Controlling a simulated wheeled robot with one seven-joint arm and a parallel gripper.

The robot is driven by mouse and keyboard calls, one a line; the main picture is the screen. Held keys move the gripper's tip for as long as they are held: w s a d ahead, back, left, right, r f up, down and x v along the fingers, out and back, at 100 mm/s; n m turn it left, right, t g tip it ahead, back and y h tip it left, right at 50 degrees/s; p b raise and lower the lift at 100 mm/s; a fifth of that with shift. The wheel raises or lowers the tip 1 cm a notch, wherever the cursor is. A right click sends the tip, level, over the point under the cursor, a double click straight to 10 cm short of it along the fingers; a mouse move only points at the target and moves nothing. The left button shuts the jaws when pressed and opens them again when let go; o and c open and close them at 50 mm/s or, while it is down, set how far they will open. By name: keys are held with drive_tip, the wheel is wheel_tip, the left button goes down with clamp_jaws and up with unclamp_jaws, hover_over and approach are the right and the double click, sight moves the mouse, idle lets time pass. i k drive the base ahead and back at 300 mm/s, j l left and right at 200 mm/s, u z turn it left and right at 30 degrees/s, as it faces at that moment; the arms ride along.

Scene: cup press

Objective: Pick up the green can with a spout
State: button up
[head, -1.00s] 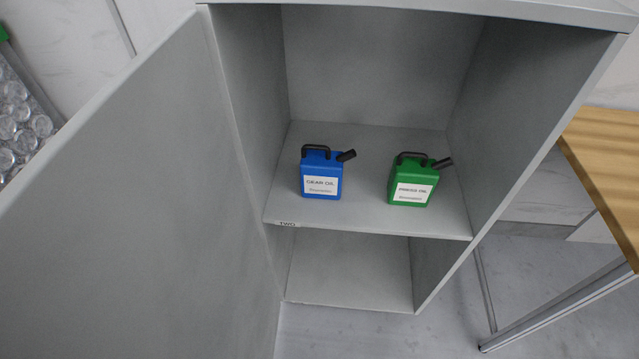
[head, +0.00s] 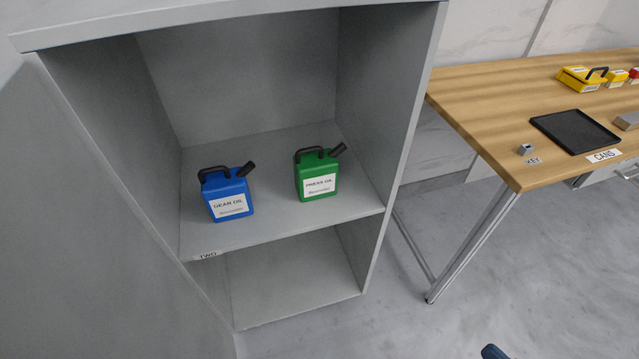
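The green can (head: 317,176) stands upright on the middle shelf (head: 275,222) of an open grey cabinet. It has a black handle on top, a black spout tilted up to the right, and a white label reading "PRESS OIL". A blue can (head: 227,195) with a "GEAR OIL" label and a similar spout stands to its left, with a gap between them. My gripper is not in view.
The cabinet's open door (head: 95,230) fills the left side. The cabinet's right wall (head: 400,110) stands beside the green can. A wooden table (head: 480,100) at right holds a black tray (head: 575,131), a yellow can (head: 580,78) and small items. A dark blue object (head: 494,352) shows at the bottom edge.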

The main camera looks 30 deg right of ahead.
sight(316, 168)
drive_tip(key=i+l+u, duration=0.25)
drive_tip(key=u, duration=0.15)
drive_tip(key=i+l+u, duration=0.15)
drive_tip(key=l+u, duration=0.2)
drive_tip(key=i+l+u, duration=0.15)
drive_tip(key=l+u, duration=0.25)
